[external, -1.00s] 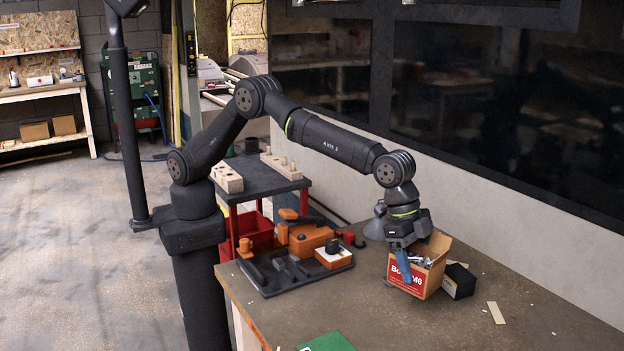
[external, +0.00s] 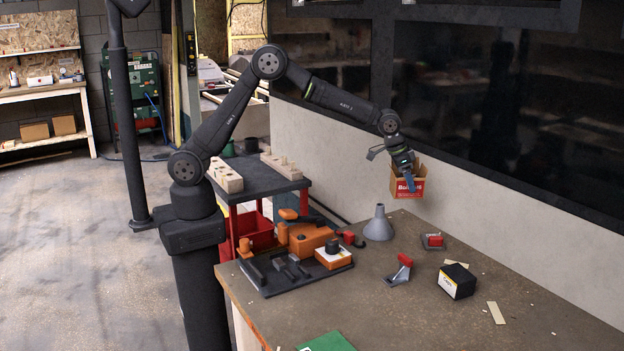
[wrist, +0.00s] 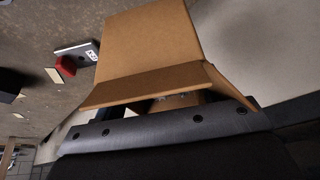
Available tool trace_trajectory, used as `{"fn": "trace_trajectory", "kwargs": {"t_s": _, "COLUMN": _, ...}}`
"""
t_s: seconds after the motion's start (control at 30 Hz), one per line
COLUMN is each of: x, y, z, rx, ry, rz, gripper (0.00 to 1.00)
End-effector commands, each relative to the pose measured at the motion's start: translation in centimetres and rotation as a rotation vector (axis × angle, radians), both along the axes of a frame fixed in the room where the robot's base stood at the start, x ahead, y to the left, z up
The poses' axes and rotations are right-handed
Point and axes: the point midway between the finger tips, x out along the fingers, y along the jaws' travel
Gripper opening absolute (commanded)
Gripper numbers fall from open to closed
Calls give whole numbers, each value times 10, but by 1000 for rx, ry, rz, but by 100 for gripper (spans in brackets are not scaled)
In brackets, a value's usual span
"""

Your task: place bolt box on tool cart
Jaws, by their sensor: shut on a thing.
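The bolt box (external: 409,187) is an open-topped cardboard box with a red label. It hangs in the air above the back of the workbench in the external view. My gripper (external: 407,178) is shut on its near wall. In the wrist view the box's raised cardboard flap (wrist: 150,45) fills the upper middle, and what lies inside is mostly hidden. The tool cart (external: 318,186) is red with a dark top and stands left of the bench, behind it. Its top carries two pale wooden blocks with holes or pegs (external: 226,177) (external: 280,165).
The cart top has bare room between and beside the wooden blocks.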

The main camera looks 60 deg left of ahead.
Motion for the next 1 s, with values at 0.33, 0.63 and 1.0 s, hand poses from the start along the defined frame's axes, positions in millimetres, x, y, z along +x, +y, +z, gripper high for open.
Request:
{"fn": "trace_trajectory", "kwargs": {"t_s": 0.33, "x": 33, "y": 185, "z": -6, "rx": 0, "ry": -5, "rz": 315, "gripper": 29}}
{"fn": "trace_trajectory", "kwargs": {"t_s": 0.63, "x": 15, "y": 340, "z": -14, "rx": -1, "ry": -7, "rz": 589, "gripper": 29}}
{"fn": "trace_trajectory", "kwargs": {"t_s": 1.0, "x": -58, "y": 504, "z": -24, "rx": -7, "ry": -11, "rz": 921, "gripper": 29}}
